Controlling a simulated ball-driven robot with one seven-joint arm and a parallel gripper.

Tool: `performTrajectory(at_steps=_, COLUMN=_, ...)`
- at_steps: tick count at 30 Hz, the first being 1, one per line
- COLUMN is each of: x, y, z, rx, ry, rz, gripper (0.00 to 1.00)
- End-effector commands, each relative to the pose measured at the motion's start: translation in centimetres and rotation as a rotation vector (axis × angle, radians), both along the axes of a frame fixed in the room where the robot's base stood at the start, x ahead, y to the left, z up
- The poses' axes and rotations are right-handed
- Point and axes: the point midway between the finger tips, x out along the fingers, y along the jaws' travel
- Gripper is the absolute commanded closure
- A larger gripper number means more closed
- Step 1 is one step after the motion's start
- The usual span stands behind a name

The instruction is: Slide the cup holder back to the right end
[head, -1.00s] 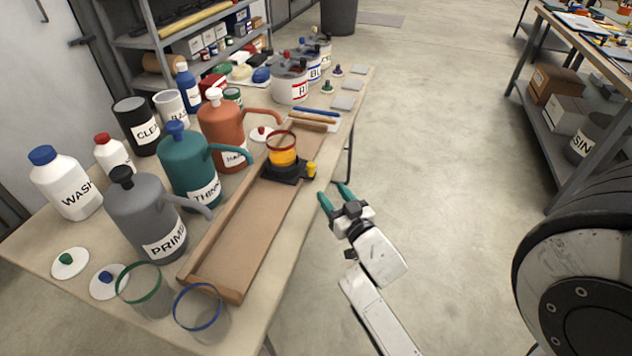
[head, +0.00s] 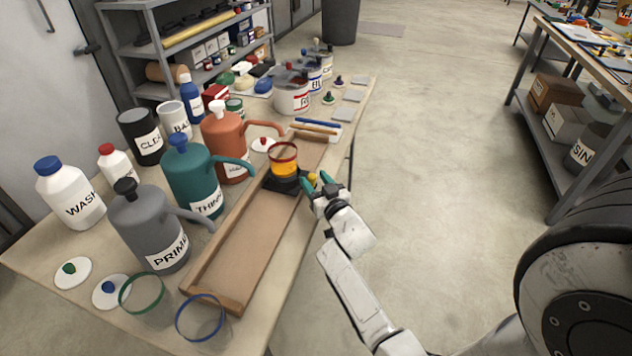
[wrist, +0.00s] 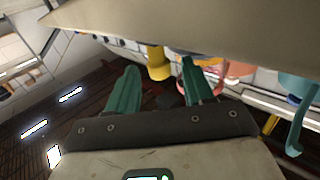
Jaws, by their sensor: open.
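The cup holder is a black block (head: 281,184) with a yellow knob (head: 312,178) on its right side. It sits in a long wooden tray (head: 235,262), toward the tray's far end. A clear cup (head: 284,158) with a red rim and orange-yellow contents stands upright in it. My gripper (head: 317,185) is open at the tray's right side, its green fingers close around the knob. In the wrist view the knob (wrist: 157,63) shows between the two fingertips, apparently touching neither. Part of the knob is hidden by the fingers in the head view.
Gray (head: 150,225), teal (head: 192,175) and orange (head: 224,145) spouted cans line the tray's left side. Empty green-rimmed (head: 142,293) and blue-rimmed (head: 200,318) cups stand near its close end. The tray's near stretch is bare. Floor right of the table is clear.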

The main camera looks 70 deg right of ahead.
Motion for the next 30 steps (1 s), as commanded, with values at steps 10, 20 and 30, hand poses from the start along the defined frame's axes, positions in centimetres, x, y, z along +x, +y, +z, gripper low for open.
performTrajectory(at_steps=10, x=-0.01, y=0.02, z=0.02, rx=0.0, ry=0.0, rz=0.0, gripper=0.67)
performTrajectory(at_steps=20, x=-0.01, y=0.03, z=0.03, rx=-0.001, ry=-0.001, rz=0.0, gripper=0.98)
performTrajectory(at_steps=30, x=-0.01, y=0.03, z=0.04, rx=-0.001, ry=-0.001, rz=0.0, gripper=1.0)
